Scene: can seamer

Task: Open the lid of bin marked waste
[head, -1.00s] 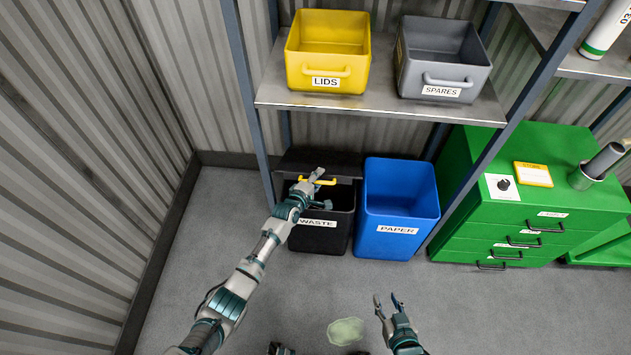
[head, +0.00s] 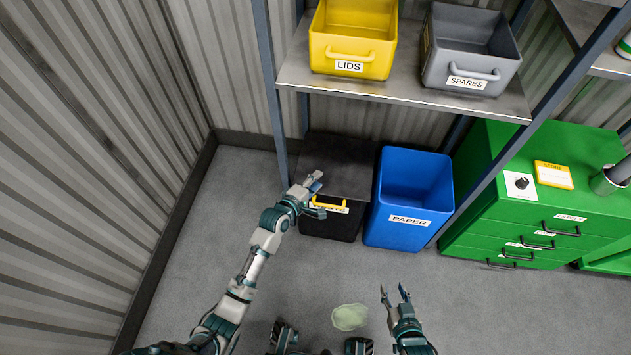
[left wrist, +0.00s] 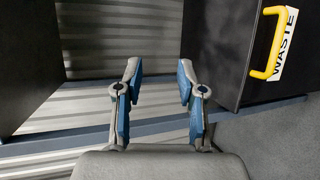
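The black waste bin (head: 328,226) stands on the floor under the shelf, its dark lid (head: 340,162) lying flat across the top, looking shut. The lid's yellow handle (head: 328,205) is at the front edge, just over the WASTE label. My left gripper (head: 318,193) is at the bin's front left, by the handle. In the left wrist view the gripper (left wrist: 159,75) is open with nothing between its fingers; the yellow handle (left wrist: 268,45) lies to their right, apart from them. My right gripper (head: 395,292) is open and empty, low over the floor.
The blue paper bin (head: 410,205) stands open right of the waste bin. A shelf (head: 400,88) with a yellow lids box (head: 352,45) and grey spares box (head: 468,52) is above. Green drawers (head: 500,225) stand right. A pale patch (head: 349,317) is on the floor.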

